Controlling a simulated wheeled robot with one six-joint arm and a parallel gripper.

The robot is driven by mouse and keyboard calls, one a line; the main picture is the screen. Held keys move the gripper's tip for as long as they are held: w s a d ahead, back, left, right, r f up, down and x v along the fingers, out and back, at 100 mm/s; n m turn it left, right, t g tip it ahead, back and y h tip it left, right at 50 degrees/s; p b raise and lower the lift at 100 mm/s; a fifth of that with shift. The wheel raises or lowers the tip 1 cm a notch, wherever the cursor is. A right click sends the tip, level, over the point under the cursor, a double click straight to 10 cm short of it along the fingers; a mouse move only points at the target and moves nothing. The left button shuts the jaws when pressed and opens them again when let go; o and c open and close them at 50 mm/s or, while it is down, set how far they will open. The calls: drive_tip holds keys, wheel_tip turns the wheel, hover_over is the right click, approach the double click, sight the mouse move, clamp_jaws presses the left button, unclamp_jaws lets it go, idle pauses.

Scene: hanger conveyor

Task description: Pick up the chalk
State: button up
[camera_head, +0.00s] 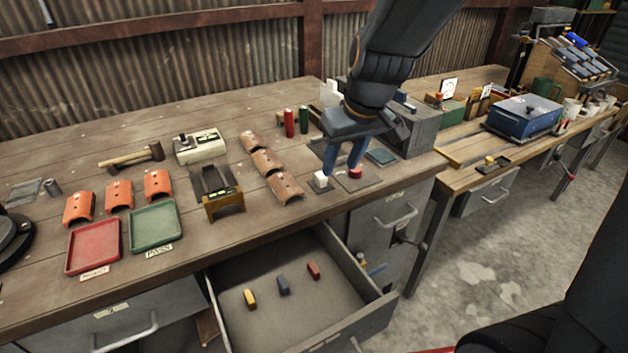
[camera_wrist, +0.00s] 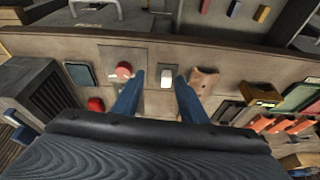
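A small white block (camera_head: 321,181), which looks like the chalk, stands on a small dark plate near the front edge of the bench. In the wrist view the white block (camera_wrist: 167,75) shows between my two blue fingertips. My gripper (camera_head: 342,167) points down above the bench, open and empty, with its fingers apart. In the wrist view my gripper (camera_wrist: 160,79) has one finger on each side of the white block in the picture. I cannot tell how far above it the fingertips are.
A red button (camera_head: 355,172) on a plate is close beside the right finger. An open drawer (camera_head: 226,318) below holds yellow, blue and red sticks. Clay-coloured curved tiles (camera_head: 286,188) lie left of the block. A grey box (camera_head: 418,128) stands to the right.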

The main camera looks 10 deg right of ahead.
sight(322, 175)
drive_tip(key=shift+n, duration=0.4)
drive_tip(key=shift+w+a+f+p, duration=0.15)
drive_tip(key=shift+w+a+f, duration=0.5)
drive_tip(key=shift+f, duration=0.35)
drive_tip(key=shift+w+a+f+p, duration=0.1)
drive_tip(key=shift+w+a+f, duration=0.4)
drive_tip(key=shift+w+f, duration=0.4)
drive_tip(key=shift+w+a+f+p, duration=0.15)
drive_tip(key=shift+w+a+f, duration=0.45)
drive_tip(key=shift+f, duration=0.5)
clamp_jaws()
